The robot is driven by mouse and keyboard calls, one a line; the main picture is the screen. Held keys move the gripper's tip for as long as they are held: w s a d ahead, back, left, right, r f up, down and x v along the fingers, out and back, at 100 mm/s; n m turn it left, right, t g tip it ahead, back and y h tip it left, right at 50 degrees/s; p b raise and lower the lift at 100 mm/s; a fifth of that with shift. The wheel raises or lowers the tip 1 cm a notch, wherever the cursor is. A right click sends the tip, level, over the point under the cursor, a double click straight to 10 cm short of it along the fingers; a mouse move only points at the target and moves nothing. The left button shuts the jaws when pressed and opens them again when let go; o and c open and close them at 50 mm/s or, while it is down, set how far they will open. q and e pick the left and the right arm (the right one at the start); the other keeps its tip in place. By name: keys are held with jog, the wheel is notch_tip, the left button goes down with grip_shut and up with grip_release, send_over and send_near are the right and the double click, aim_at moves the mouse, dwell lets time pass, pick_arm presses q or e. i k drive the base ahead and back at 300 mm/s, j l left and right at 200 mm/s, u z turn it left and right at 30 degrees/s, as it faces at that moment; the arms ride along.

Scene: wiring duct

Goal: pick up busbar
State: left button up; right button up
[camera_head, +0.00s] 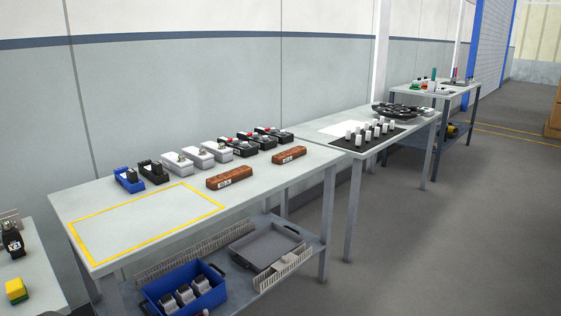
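Two reddish-brown bars with white labels, which look like busbars, lie on the near grey table (120,200). One bar (226,177) is near the middle of the table, just right of the yellow-outlined area. The other bar (288,155) is further right, near the front edge. Both lie flat and apart from each other. Neither of my grippers is in view.
A row of blue, black and white-grey devices (201,156) stands along the table's back. The yellow-outlined area (140,224) is empty. The lower shelf holds a blue bin (186,288) and a grey tray (265,246). Another table (424,131) stands further right. The floor at right is clear.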

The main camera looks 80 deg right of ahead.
aim_at(286, 155)
jog(key=i+l, duration=0.4)
jog(key=z, duration=3.05)
